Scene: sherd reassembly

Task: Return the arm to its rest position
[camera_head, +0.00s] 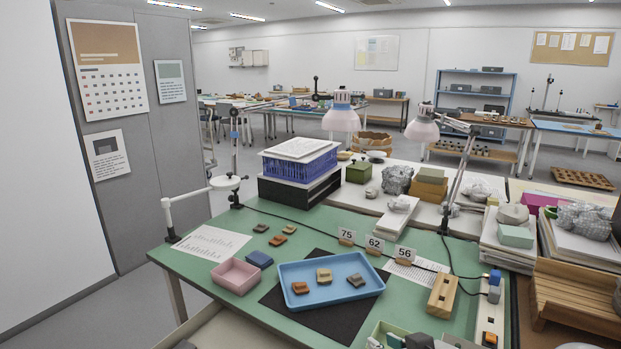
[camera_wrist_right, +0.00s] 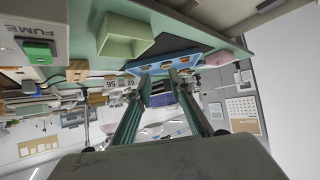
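My right gripper (camera_wrist_right: 162,80) shows in the right wrist view, which looks upside down. Its two fingers are apart with nothing seen held between them. Beyond the fingertips lies the blue tray (camera_wrist_right: 150,66). My left gripper is not in view.
Several small sherds (camera_head: 278,240) lie behind the tray. Lamps (camera_head: 422,129) rise behind.

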